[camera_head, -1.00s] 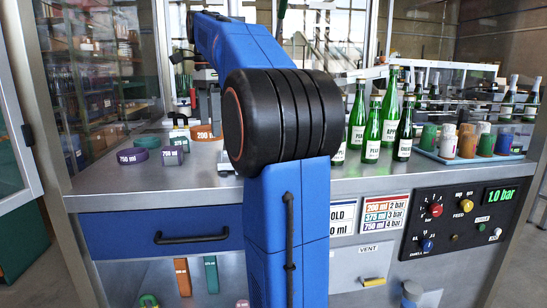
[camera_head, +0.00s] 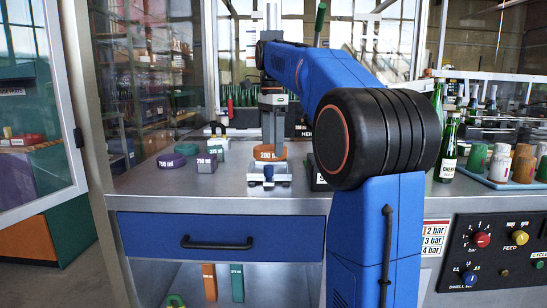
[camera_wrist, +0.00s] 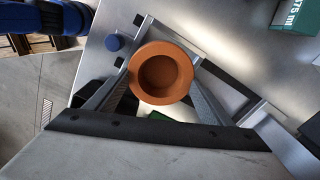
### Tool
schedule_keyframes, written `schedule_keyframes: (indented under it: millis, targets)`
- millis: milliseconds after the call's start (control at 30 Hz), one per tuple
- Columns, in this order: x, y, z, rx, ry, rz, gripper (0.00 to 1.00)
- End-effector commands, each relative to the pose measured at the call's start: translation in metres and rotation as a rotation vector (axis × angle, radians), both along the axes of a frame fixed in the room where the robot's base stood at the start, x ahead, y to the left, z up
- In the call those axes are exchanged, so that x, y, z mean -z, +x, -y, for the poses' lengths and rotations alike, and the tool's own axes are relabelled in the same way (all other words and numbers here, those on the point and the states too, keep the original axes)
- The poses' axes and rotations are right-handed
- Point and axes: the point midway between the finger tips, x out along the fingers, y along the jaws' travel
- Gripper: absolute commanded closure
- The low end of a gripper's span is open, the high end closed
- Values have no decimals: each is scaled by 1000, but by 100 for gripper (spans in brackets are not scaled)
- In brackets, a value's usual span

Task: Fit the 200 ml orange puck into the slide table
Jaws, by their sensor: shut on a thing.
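The orange 200 ml puck (camera_head: 270,152) is held level between the fingers of my gripper (camera_head: 271,140), which points down from above. In the wrist view the puck (camera_wrist: 161,72) shows as a round ring with a hollow middle, and my gripper (camera_wrist: 160,88) closes on it from both sides. The slide table (camera_head: 268,182), a metal piece with a blue knob, stands directly below the puck in the head view. Its blue knob (camera_wrist: 114,42) is beside the puck in the wrist view. I cannot tell whether the puck touches the slide table.
A green bottle (camera_head: 449,148) and a tray of coloured cups (camera_head: 494,164) stand right. The bench front left is clear.

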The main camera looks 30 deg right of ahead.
Motion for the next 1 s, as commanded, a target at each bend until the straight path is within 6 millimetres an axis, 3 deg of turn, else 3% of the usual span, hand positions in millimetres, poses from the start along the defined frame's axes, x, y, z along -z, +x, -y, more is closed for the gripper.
schedule_keyframes:
  millis: [333, 767, 800, 833, 867, 1000]
  targets:
    - [39, -1, 0, 0, 0, -1, 50]
    - [44, 0, 0, 0, 0, 0, 50]
    - [44, 0, 0, 0, 0, 0, 18]
    - [44, 0, 0, 0, 0, 0, 11]
    - [44, 0, 0, 0, 0, 0, 7]
    - [44, 0, 0, 0, 0, 0, 7]
